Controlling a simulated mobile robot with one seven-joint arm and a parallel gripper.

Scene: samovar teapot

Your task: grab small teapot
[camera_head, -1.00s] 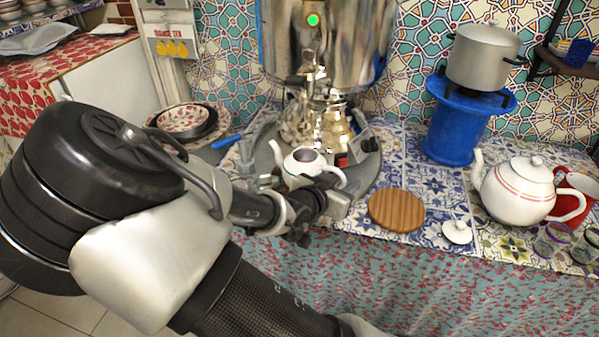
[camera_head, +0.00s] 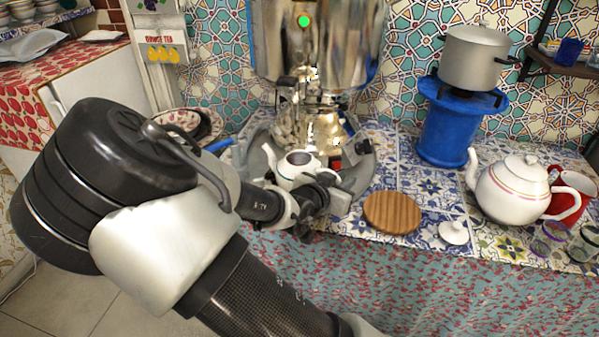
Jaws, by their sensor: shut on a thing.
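The small white teapot (camera_head: 292,168) stands upright with its top open, in front of the samovar (camera_head: 312,110). Its spout points up and left, and its handle is on the right. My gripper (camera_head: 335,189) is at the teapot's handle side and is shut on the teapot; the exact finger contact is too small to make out. My arm covers part of the teapot's lower body. The small white lid (camera_head: 453,232) lies apart on the tiled counter at the right.
A round wooden board (camera_head: 392,212) lies right of my gripper. A large white teapot (camera_head: 512,188), a red mug (camera_head: 570,198) and glasses (camera_head: 551,240) stand at the right. A pot (camera_head: 475,58) sits on a blue stand (camera_head: 450,125). The counter's front edge is draped in patterned cloth.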

